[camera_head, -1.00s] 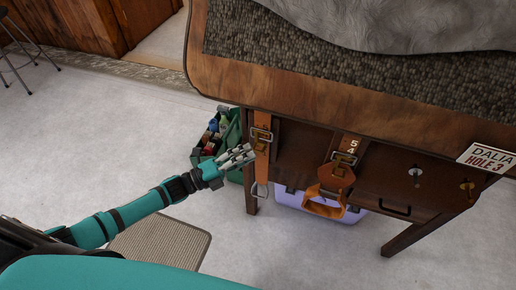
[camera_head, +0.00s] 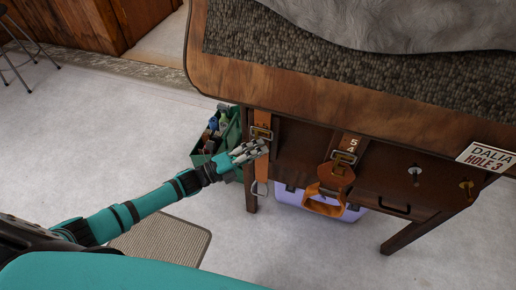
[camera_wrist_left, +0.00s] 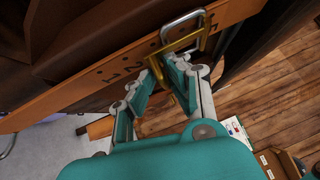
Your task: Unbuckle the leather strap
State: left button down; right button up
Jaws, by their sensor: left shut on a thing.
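An orange-brown leather strap (camera_head: 262,162) hangs down the left front of the wooden cabinet, with a metal buckle (camera_head: 261,133) near its top. In the left wrist view the strap (camera_wrist_left: 98,75) runs diagonally, with holes and printed numbers. The buckle (camera_wrist_left: 185,24) there has a silver bar and a brass frame. My left gripper (camera_head: 264,146) is at the strap just below the buckle. The exact contact is partly hidden by the fingers. My right gripper is not in view.
A second strap (camera_head: 334,172) with a buckle hangs to the right. A green crate (camera_head: 228,136) of items stands behind my gripper. A lilac case (camera_head: 288,198) sits under the cabinet (camera_head: 300,150). A mat (camera_head: 165,240) lies on otherwise open floor.

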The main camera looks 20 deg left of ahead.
pick_arm(q)
jog(key=shift+w+r, duration=0.1)
jog(key=shift+r, duration=0.3)
jog(key=shift+r+p, duration=0.3)
jog(key=shift+p, duration=0.5)
notch_tip(320, 180, up, 8)
jog(key=s+n+g+y+p, duration=0.2)
jog(key=n+g+y+p, duration=0.3)
jog(key=p, duration=2.2)
jog(key=shift+s+f+n+g, duration=0.25)
jog(key=shift+s+n+g, duration=0.1)
jog(key=shift+n+g, duration=2.5)
jog(key=shift+a+m+g+p, duration=0.1)
jog(key=shift+m+g+p, duration=0.2)
jog(key=shift+m+g, duration=0.15)
jog(key=c, duration=1.6)
grip_release()
jog(key=shift+o, duration=0.8)
jog(key=shift+f, duration=0.15)
jog(key=shift+s, duration=0.15)
